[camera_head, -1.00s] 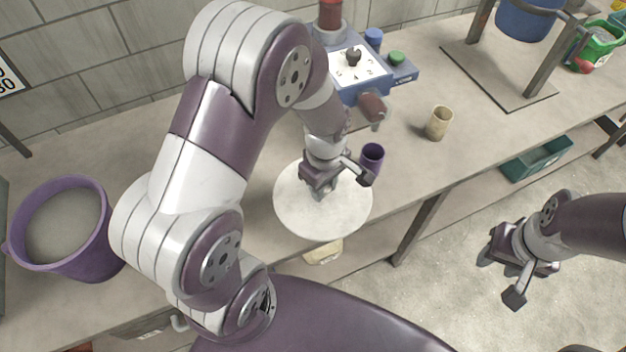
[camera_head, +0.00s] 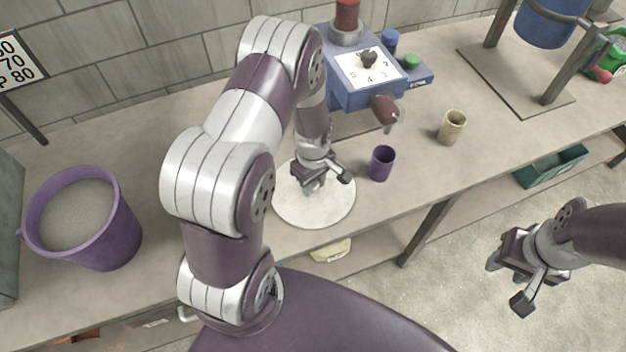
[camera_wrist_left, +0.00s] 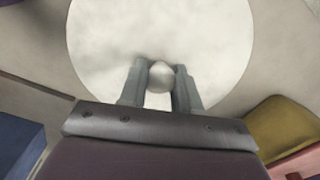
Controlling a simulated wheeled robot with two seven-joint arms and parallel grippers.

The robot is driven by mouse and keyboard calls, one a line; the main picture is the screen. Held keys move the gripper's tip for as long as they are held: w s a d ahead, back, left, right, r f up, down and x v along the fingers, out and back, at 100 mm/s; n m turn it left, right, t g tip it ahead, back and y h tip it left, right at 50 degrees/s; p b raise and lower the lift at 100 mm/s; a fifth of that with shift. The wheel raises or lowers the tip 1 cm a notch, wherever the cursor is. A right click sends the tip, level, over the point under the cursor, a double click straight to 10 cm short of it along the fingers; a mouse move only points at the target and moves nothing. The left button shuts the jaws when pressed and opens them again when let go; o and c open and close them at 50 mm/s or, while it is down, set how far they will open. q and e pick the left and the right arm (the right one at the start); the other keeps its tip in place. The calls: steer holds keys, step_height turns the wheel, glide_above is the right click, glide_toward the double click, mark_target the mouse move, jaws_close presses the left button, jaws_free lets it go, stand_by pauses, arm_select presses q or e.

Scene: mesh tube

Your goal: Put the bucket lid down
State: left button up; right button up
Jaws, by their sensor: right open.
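The bucket lid (camera_head: 318,211) is a pale round disc at the bench's front edge, flat side level. It fills much of the left wrist view, with a round knob (camera_wrist_left: 161,75) at its middle. My left gripper (camera_head: 314,184) is above the lid, its two fingers on either side of the knob and seeming to touch it. I cannot tell whether the lid rests on the bench. The purple bucket (camera_head: 118,235) stands at the left, uncovered, with grey material inside. My right gripper (camera_head: 512,283) is open and empty over the floor at the right.
A small purple cup (camera_head: 382,164) stands just right of the lid, and a beige cup (camera_head: 452,128) further right. A blue machine (camera_head: 350,95) stands behind. The bench (camera_head: 150,125) is clear between the bucket and my left arm.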

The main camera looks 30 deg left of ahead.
mark_target(316, 199)
arm_select(q)
steer(key=o, duration=0.3)
step_height(316, 199, up, 12)
steer(key=s+d+r+m+t, duration=0.1)
steer(key=s+d+r+m, duration=0.4)
steer(key=m, duration=0.8)
steer(key=s, duration=0.3)
steer(key=shift+s+m+b, duration=0.3)
steer(key=shift+s+m, duration=0.05)
steer(key=shift+m, duration=0.05)
